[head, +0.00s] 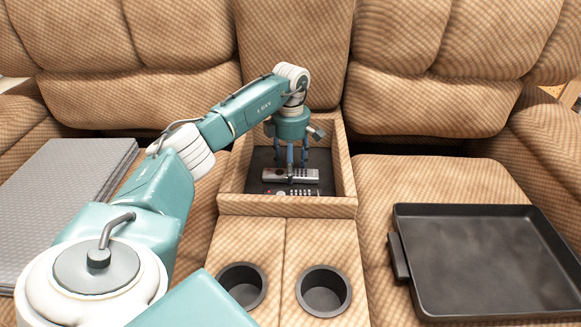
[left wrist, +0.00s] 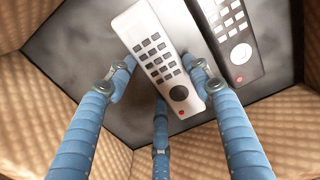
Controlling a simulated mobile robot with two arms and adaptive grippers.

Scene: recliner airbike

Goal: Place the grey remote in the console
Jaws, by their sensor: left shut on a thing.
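The console (head: 346,170) is a tan, fabric-covered open box with a dark floor, between the two seats. The grey remote (head: 305,175), with dark buttons, is inside its walls; it also shows in the left wrist view (left wrist: 144,30). My left gripper (head: 291,172) reaches down into the console, its blue fingers (left wrist: 163,80) shut on the grey remote. I cannot tell whether the remote touches the floor. My right gripper is not in view.
A dark remote (left wrist: 239,60) with a red button lies in the console beside the grey one. Two cup holders (head: 323,291) are in front. A black tray (head: 490,260) lies on the right seat, a grey ribbed slab (head: 65,200) on the left.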

